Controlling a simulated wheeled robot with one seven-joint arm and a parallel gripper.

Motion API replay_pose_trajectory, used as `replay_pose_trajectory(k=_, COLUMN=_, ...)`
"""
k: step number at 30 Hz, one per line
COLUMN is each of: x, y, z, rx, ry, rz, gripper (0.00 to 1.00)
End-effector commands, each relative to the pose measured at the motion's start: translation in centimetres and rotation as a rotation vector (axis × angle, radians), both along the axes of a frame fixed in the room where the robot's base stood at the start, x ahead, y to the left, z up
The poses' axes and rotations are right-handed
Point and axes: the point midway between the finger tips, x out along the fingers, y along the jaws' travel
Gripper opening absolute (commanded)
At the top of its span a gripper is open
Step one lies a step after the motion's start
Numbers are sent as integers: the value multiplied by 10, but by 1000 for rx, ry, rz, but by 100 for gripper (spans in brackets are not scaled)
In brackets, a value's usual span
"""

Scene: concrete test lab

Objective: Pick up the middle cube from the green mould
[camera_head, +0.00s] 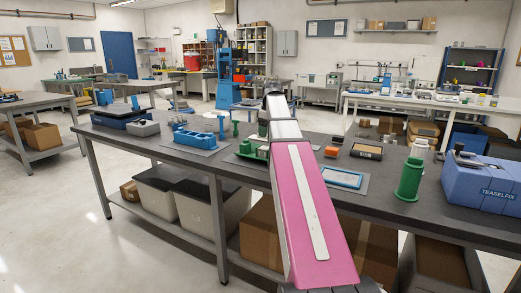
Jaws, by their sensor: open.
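The green mould (247,149) sits on the dark bench top, just left of my arm. My arm hides its right part. A small pale patch shows at the mould beside the arm, but I cannot make out separate cubes or which is the middle one. My pink and white arm reaches up from the bottom of the picture across the bench. My gripper cannot be made out; the far end of the arm is small and dark.
A blue fixture (195,137) stands left of the mould. Right of my arm are a blue-rimmed tray (342,177), a dark box (366,151), a green cylinder (409,179) and a blue TEASELFIX machine (484,183). Bare bench (376,180) shows between them.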

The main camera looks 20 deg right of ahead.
Motion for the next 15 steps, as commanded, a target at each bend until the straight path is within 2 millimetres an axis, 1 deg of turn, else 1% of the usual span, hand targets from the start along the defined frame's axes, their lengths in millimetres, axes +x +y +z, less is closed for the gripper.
replay_pose_trajectory(k=5, x=0, y=1, z=-13, rx=1, ry=2, rz=0, gripper=66)
replay_pose_trajectory(k=12, x=3, y=4, z=-46, rx=0, ry=1, rz=0, gripper=66)
replay_pose_trajectory(k=15, x=4, y=5, z=-54, rx=-1, ry=1, rz=0, gripper=66)
